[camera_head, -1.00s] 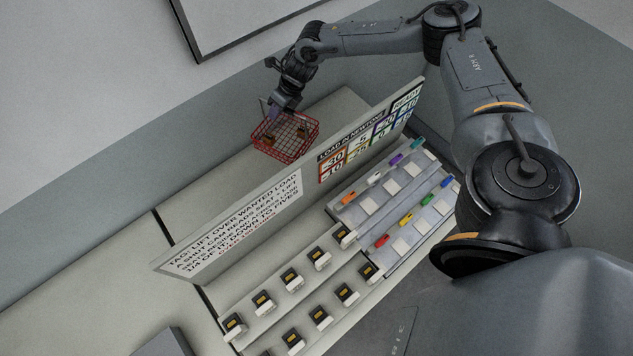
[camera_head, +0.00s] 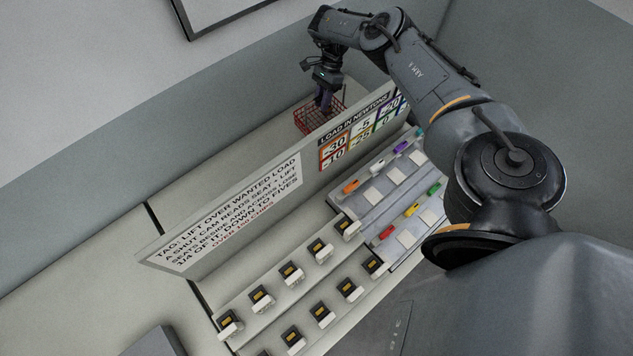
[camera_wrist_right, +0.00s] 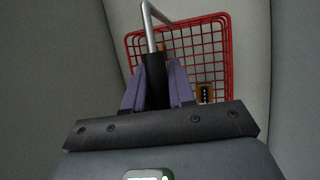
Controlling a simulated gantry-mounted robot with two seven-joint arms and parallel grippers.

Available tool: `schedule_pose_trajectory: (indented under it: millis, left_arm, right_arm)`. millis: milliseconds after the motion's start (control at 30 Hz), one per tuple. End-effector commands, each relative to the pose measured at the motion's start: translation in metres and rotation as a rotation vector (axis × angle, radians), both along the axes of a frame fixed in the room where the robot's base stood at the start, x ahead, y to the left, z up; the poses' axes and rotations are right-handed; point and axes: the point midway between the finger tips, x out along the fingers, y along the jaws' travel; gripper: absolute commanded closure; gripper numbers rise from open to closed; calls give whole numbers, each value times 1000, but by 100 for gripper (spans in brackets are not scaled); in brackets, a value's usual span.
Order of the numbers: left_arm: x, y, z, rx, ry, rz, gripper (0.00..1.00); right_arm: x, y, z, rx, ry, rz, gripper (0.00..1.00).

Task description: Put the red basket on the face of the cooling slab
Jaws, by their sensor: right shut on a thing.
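The red wire basket (camera_head: 304,122) is behind the upright sign board in the head view, its lower right part hidden by the board. In the right wrist view the basket (camera_wrist_right: 221,45) shows its red mesh and a grey handle (camera_wrist_right: 147,20) with a black grip. My right gripper (camera_head: 325,103) is above the basket; in the right wrist view its purple fingers (camera_wrist_right: 158,88) are shut on the handle's black grip. A small brown and black piece (camera_wrist_right: 204,93) shows at the basket. I cannot tell which surface is the cooling slab. My left gripper is not in view.
The lettered sign board (camera_head: 230,207) stands lengthwise between the rear counter (camera_head: 205,160) and the front racks. Several black-and-white connectors (camera_head: 291,272) and coloured tags (camera_head: 388,232) sit on the racks. The rear counter left of the basket is clear.

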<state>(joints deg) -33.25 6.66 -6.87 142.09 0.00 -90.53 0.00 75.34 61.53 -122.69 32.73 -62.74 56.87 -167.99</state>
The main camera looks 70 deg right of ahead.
Motion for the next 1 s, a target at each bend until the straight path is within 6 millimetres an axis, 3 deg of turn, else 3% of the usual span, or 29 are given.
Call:
schedule_pose_trajectory:
  millis: [267, 500, 767, 1000]
  left_arm:
    - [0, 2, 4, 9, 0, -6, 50]
    - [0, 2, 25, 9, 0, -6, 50]
    - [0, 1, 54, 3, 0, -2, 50]
    - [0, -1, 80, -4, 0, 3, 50]
  right_arm:
    - [-1, 0, 5, 3, 1, 35, 100]
    - [1, 23, 10, 3, -3, 39, 100]
    - [4, 73, 10, 4, -1, 43, 100]
    - [9, 132, 10, 3, 0, 43, 100]
